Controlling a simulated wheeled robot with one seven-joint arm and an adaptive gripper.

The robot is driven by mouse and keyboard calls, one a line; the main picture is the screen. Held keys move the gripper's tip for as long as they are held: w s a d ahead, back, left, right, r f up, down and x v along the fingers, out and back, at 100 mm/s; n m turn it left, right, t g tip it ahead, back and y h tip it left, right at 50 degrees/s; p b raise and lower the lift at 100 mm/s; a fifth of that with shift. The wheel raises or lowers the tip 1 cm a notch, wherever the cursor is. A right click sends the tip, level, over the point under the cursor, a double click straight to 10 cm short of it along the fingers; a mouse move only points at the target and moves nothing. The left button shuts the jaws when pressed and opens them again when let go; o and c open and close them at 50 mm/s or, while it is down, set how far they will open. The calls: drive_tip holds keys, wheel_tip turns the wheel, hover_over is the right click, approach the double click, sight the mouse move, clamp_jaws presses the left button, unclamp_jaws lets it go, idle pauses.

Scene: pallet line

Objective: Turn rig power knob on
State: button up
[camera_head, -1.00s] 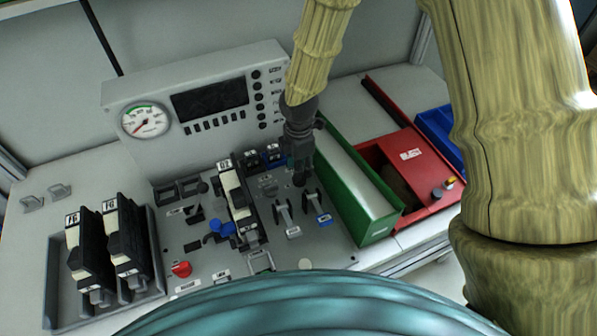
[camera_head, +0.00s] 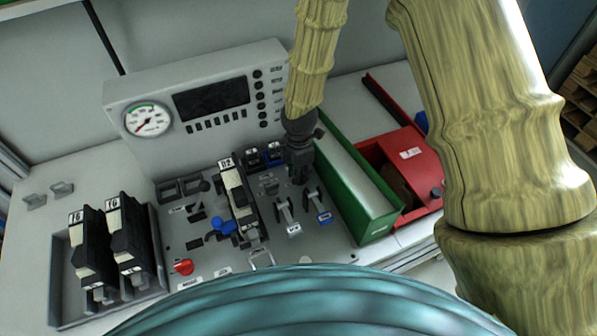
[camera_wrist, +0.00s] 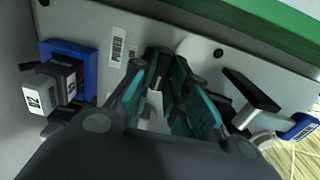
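My gripper (camera_head: 299,172) points down at the rig panel (camera_head: 205,262), near the edge beside the green bin. In the wrist view its two teal-padded fingers (camera_wrist: 168,62) are close together near a dark part and a pale piece on the panel. Whether the fingers touch or hold these is unclear. A red knob (camera_head: 183,266) sits at the panel's front left, away from the gripper.
The console with a gauge (camera_head: 147,119) stands behind the panel. Levers (camera_head: 285,214) and a tall module (camera_head: 237,190) stand close to the gripper. A green bin (camera_head: 378,227) and a red box (camera_head: 420,165) lie to the right. A tray with two modules (camera_head: 62,285) is at left.

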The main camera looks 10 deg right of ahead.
drive_tip(key=shift+f, duration=0.15)
clamp_jaws()
drive_tip(key=shift+m, duration=0.3)
drive_tip(key=m, duration=0.3)
drive_tip(key=shift+m+b, duration=0.3)
drive_tip(key=shift+b, duration=0.1)
drive_tip(key=m, duration=0.4)
drive_tip(key=shift+w+f+b, duration=0.1)
drive_tip(key=shift+b, duration=0.2)
drive_tip(key=m, duration=0.5)
drive_tip(key=shift+d, duration=0.1)
drive_tip(key=m, duration=0.4)
drive_tip(key=shift+d+m+b, duration=0.1)
drive_tip(key=shift+m+b, duration=0.2)
